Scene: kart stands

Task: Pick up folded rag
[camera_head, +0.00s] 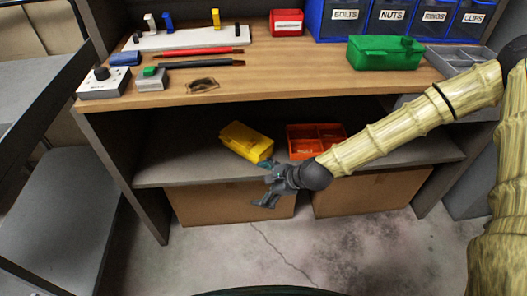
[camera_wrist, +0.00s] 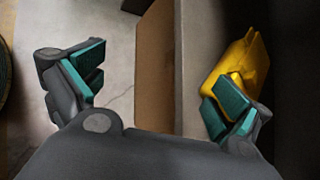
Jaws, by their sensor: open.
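I cannot make out a folded rag for certain in either view. A small flat brown item (camera_head: 203,84) lies on the bench top, but I cannot tell what it is. My gripper (camera_head: 264,184) is open and empty at the front edge of the lower shelf, below the bench top. In the wrist view my gripper (camera_wrist: 158,90) shows its teal finger pads wide apart, with nothing between them. Its right finger overlaps a yellow case (camera_wrist: 238,65) in that view; I cannot tell whether they touch.
Cardboard boxes (camera_head: 235,203) stand beneath. The floor in front is clear.

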